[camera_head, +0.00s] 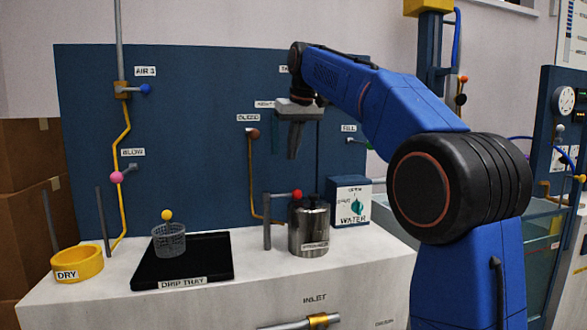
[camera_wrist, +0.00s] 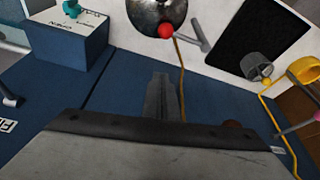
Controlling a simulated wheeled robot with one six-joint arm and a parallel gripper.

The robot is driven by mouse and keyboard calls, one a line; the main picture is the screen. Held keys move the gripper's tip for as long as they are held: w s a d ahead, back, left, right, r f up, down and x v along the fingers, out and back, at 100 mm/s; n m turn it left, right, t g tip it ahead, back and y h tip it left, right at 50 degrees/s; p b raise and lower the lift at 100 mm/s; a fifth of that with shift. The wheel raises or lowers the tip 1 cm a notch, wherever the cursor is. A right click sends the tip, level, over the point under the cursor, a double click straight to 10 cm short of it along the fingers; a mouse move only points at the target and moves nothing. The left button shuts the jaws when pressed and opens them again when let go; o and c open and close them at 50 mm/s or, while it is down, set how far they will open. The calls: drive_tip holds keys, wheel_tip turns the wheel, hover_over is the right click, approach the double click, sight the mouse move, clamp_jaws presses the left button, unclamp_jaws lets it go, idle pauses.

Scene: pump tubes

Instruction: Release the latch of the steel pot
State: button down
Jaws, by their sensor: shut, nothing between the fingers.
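The steel pot (camera_head: 309,234) stands upright on the white bench, right of the drip tray. A red ball knob (camera_head: 297,194) sits at its top left, near a grey post (camera_head: 267,222) beside the pot. In the wrist view the pot (camera_wrist: 148,12) is cut by the top edge, with the red knob (camera_wrist: 166,31) in front of it and a grey bar (camera_wrist: 191,30) to its right. My gripper (camera_head: 293,154) is shut and empty, pointing down above the knob and apart from it. Its closed fingers (camera_wrist: 161,92) show in the wrist view. The latch's details are too small to tell.
A blue WATER box (camera_head: 350,203) stands close right of the pot. Left are the black drip tray (camera_head: 195,270) with a mesh basket (camera_head: 168,241) and the yellow DRY ring (camera_head: 77,264). A blue panel (camera_head: 200,110) with pipes and valves rises behind.

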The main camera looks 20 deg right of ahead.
sight(283, 196)
drive_tip(key=shift+s+f, duration=0.2)
drive_tip(key=shift+f, duration=2.2)
drive_tip(key=shift+s+f, duration=0.15)
drive_tip(key=shift+f, duration=2.25)
